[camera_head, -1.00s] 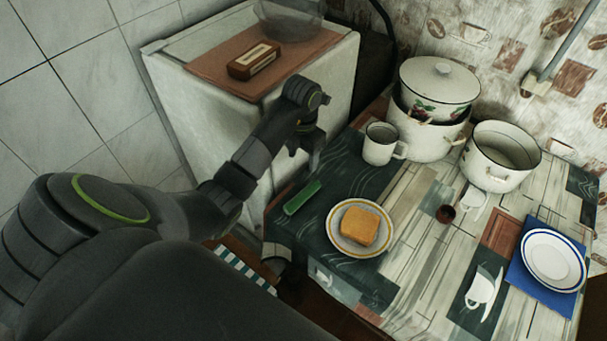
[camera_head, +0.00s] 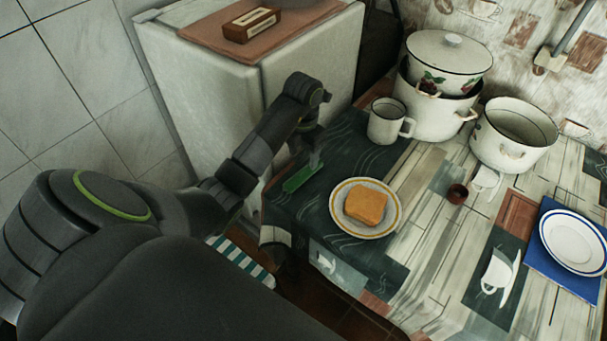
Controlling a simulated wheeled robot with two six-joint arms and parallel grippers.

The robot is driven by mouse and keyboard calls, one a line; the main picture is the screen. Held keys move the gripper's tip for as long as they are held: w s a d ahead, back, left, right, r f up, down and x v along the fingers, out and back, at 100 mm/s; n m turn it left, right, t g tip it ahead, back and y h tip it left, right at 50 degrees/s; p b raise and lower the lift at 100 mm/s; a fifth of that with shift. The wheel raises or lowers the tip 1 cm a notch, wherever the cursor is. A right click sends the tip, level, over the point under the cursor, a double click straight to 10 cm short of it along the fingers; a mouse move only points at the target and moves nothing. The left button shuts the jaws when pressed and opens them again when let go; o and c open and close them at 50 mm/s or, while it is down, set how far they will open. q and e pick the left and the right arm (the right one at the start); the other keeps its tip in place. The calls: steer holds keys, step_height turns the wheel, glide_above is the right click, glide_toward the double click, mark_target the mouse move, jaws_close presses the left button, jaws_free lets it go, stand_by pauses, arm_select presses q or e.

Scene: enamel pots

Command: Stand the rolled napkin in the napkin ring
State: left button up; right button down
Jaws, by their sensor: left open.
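The rolled napkin looks like a green roll (camera_head: 297,182) lying flat on the dark left part of the table. The napkin ring looks like a small brown ring (camera_head: 457,194) standing on the table, right of the plate with bread. My left gripper (camera_head: 315,160) is open, its fingers pointing down at the upper right end of the green roll. Its fingers partly cover that end; I cannot tell whether they touch it. My right gripper is not in view.
A plate (camera_head: 339,204) with a slice of bread (camera_head: 367,206) lies between roll and ring. A white mug (camera_head: 385,122), a lidded pot (camera_head: 428,108) and an open pot (camera_head: 512,142) stand behind. A blue-rimmed plate (camera_head: 571,242) lies on a blue napkin (camera_head: 541,262) at right.

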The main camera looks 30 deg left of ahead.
mark_target(304, 171)
arm_select(q)
step_height(304, 171, down, 2)
steer(key=shift+f+b, duration=0.1)
steer(key=shift+b, duration=0.2)
steer(key=shift+f, duration=0.5)
steer(key=shift+w+f, duration=0.1)
steer(key=shift+f, duration=0.15)
steer(key=f, duration=0.2)
steer(key=f+p, duration=0.1)
steer(key=f, duration=0.1)
steer(key=shift+w+a+f, duration=0.15)
steer(key=shift+w+f, duration=0.05)
steer(key=c, duration=1.1)
steer(key=shift+r, duration=0.25)
step_height(304, 171, up, 8)
steer(key=shift+r, duration=0.1)
steer(key=shift+r+p, duration=0.75)
steer(key=shift+p, duration=0.25)
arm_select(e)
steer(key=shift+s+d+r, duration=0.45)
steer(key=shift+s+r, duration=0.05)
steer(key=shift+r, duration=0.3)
arm_select(q)
steer(key=shift+f, duration=0.1)
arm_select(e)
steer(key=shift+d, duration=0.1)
